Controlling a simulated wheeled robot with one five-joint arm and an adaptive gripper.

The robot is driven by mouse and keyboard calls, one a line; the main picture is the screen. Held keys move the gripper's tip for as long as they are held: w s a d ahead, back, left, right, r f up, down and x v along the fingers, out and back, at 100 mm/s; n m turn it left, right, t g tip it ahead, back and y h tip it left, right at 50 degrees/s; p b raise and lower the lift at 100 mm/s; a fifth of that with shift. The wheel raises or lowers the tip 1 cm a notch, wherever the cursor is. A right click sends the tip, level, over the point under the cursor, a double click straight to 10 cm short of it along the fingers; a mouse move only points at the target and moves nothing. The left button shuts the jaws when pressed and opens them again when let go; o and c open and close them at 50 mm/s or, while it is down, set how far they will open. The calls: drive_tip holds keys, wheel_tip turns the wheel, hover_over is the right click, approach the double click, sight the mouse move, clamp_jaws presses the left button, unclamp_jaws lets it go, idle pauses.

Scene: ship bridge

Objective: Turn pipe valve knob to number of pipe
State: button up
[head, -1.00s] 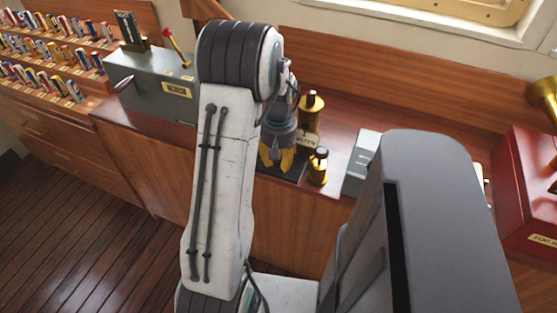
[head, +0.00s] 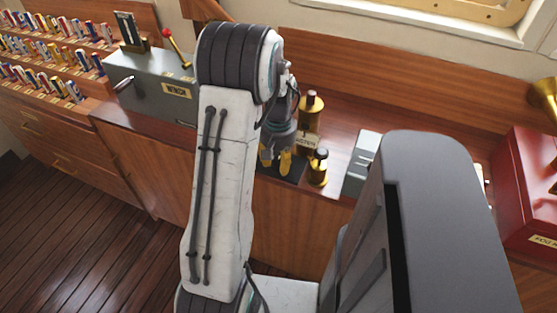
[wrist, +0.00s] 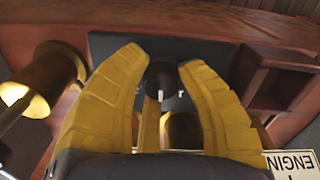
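In the wrist view a dark round knob (wrist: 162,76) with a white mark sits on a black plate (wrist: 215,52). A small character shows on the plate right of the knob. The yellow fingers of my gripper (wrist: 161,58) stand apart on either side of the knob, with narrow gaps visible; contact lower down cannot be told. In the head view my gripper (head: 275,165) points down over the dark plate (head: 292,172) at the counter's front edge, and the knob is hidden there. I cannot make out a pipe number.
Brass cylinders (head: 318,168) stand close to the right of my gripper, with a label reading "ENGIN" (wrist: 290,165) nearby. A grey box (head: 150,88) with a red-knobbed lever is left, another grey box (head: 362,160) right, and a red box (head: 525,190) far right.

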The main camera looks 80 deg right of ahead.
drive_tip(key=o, duration=0.4)
drive_tip(key=shift+o, duration=0.2)
drive_tip(key=shift+d, duration=0.1)
drive_tip(key=shift+n, duration=0.3)
